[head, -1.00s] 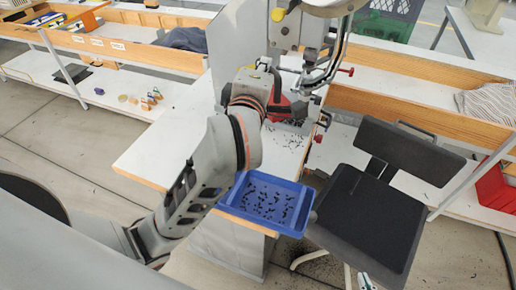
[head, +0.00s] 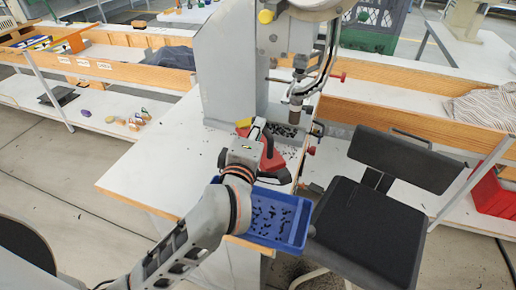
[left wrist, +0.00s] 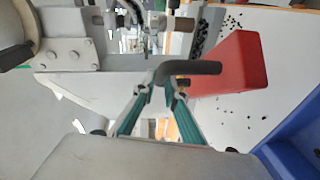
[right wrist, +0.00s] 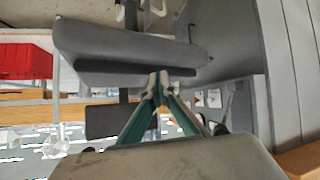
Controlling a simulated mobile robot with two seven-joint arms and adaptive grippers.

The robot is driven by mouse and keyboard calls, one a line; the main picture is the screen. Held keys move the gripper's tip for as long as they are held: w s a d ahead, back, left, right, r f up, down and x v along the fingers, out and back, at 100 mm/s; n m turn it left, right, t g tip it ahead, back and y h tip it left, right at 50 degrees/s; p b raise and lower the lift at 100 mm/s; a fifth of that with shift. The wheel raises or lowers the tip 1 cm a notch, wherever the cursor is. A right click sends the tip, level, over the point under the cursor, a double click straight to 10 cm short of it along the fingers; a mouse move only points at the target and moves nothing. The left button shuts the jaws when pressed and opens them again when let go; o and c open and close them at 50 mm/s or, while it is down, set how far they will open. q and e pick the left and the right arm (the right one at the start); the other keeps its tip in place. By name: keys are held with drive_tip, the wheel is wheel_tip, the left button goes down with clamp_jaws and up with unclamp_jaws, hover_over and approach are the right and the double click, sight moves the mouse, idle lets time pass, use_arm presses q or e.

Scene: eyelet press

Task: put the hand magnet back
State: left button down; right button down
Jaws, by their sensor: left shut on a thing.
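The hand magnet is a red block with a dark handle, at the press table in the head view (head: 273,157). It also shows in the left wrist view (left wrist: 232,66), tilted, with its handle (left wrist: 197,69) running to the fingertips. My left gripper (left wrist: 158,88) is shut on this handle. In the head view my left gripper (head: 258,135) partly hides the handle. I cannot tell whether the block touches the table. My right gripper (right wrist: 158,78) shows only in the right wrist view, its fingertips together, with nothing seen between them.
A blue tray (head: 301,232) with small dark pieces sits at the table's front edge, close to my left arm. The press (head: 232,70) stands behind the magnet, with dark pieces scattered under its head. A black chair (head: 366,228) stands right. The table's left part (head: 150,172) is clear.

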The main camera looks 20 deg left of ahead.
use_arm(q)
drive_tip(key=shift+f+b, duration=0.7)
drive_tip(key=shift+f, duration=1.6)
drive_tip(key=shift+f, duration=0.2)
drive_tip(key=c, duration=2)
unclamp_jaws()
drive_tip(key=shift+c, duration=0.2)
drive_tip(key=shift+f, duration=0.1)
drive_tip(key=shift+r, duration=0.2)
drive_tip(key=s+d+r, duration=0.1)
drive_tip(key=s, duration=1.1)
drive_tip(key=shift+r+p, duration=0.2)
drive_tip(key=shift+p, duration=0.2)
